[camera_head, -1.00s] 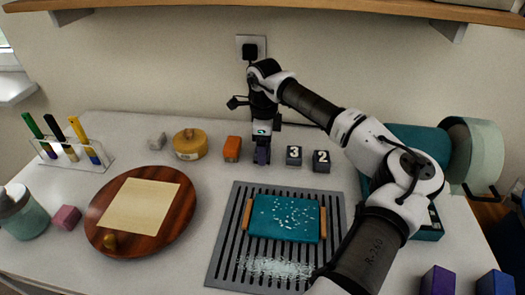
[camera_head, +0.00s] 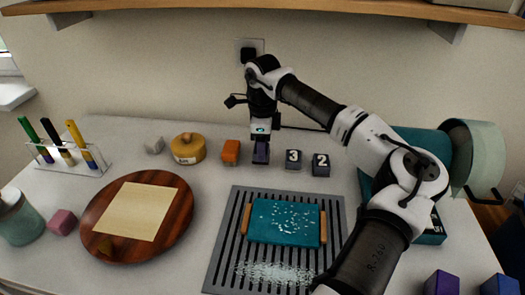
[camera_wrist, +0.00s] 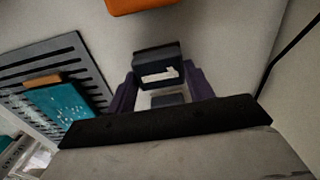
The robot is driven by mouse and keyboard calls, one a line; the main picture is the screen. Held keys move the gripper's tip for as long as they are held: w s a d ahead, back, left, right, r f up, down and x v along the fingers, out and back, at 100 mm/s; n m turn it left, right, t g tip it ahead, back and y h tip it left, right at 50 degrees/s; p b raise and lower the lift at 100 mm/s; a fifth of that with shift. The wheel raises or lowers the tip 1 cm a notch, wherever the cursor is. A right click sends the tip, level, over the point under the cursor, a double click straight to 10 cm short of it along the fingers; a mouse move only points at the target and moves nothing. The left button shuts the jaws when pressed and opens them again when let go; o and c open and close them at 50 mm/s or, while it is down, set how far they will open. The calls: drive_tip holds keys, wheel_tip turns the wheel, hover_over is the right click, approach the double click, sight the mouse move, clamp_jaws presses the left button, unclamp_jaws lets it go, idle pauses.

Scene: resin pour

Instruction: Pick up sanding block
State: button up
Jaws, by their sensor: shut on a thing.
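My gripper (camera_head: 261,158) stands near the back of the table, pointing down, between the orange block (camera_head: 231,151) and the dark block marked 3 (camera_head: 294,158). In the wrist view its purple fingers (camera_wrist: 160,92) are shut on a dark grey block with a white mark (camera_wrist: 158,62), which I take for the sanding block. One finger is on each side of it. In the head view the fingers mostly hide this block. I cannot tell whether it still touches the table.
A dark block marked 2 (camera_head: 320,164) stands right of the 3. A yellow round container (camera_head: 188,150) is further left. A slotted grey mat (camera_head: 226,232) with a teal slab (camera_head: 285,232) lies in front. A round wooden board (camera_head: 180,205) is left; a shelf (camera_head: 300,14) hangs above.

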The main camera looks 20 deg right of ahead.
wheel_tip(320, 180, up, 5)
drive_tip(key=shift+b, duration=0.7)
drive_tip(key=s+a+b, duration=0.2)
drive_tip(key=s+a, duration=0.1)
drive_tip(key=s, duration=0.6)
drive_tip(key=s+a+b, duration=0.3)
drive_tip(key=s+a, duration=0.1)
drive_tip(key=s, duration=0.5)
drive_tip(key=shift+a+r, duration=0.2)
drive_tip(key=shift+a, duration=0.1)
drive_tip(key=shift+s, duration=0.1)
drive_tip(key=o, duration=0.5)
drive_tip(key=c, duration=0.4)
drive_tip(key=shift+a, duration=0.1)
